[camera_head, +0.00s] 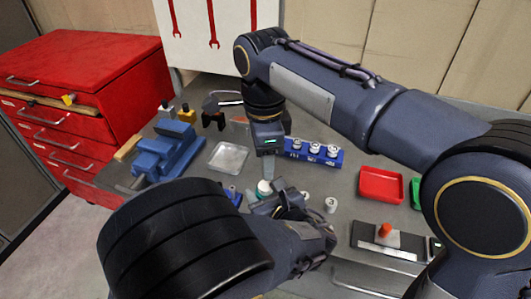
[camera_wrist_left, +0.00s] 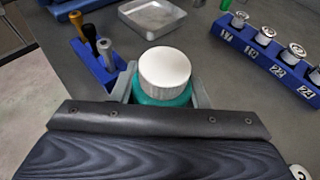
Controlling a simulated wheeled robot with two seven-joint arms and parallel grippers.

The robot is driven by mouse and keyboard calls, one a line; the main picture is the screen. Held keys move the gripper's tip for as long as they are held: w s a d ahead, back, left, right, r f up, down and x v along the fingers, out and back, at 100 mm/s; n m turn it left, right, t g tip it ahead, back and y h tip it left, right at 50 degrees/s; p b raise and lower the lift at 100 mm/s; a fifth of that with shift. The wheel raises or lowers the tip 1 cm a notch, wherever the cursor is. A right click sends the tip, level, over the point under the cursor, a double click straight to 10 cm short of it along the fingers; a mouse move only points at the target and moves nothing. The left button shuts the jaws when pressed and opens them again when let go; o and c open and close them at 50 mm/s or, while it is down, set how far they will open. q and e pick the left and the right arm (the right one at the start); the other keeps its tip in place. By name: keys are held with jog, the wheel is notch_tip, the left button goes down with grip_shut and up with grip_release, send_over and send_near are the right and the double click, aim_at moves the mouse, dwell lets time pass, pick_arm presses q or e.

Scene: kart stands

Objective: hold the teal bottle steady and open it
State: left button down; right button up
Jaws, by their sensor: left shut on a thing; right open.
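The teal bottle (camera_wrist_left: 178,99) with its white ribbed cap (camera_wrist_left: 165,68) stands upright between the fingers of my left gripper (camera_wrist_left: 162,92) in the left wrist view. My left gripper is shut on the bottle below the cap. In the head view the white cap (camera_head: 264,187) shows just past my left gripper (camera_head: 266,197), and most of the bottle is hidden. My right gripper (camera_head: 268,170) is open and points down, above and close to the cap in the picture. The gap between its fingers is hard to see. It does not show in the left wrist view.
A blue rack (camera_head: 325,155) with silver-topped pieces stands behind. A metal tray (camera_head: 228,157) and blue vise (camera_head: 165,150) are to the left, a red tray (camera_head: 381,185) to the right. A blue holder (camera_wrist_left: 95,62) with tools stands close left of the bottle.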

aim_at(266, 185)
jog(key=m, duration=0.5)
jog(key=shift+r, duration=0.1)
jog(key=m, duration=0.5)
jog(key=shift+r, duration=0.1)
jog(key=shift+f, duration=3.95)
jog(key=c, duration=1)
jog(key=n, duration=0.3)
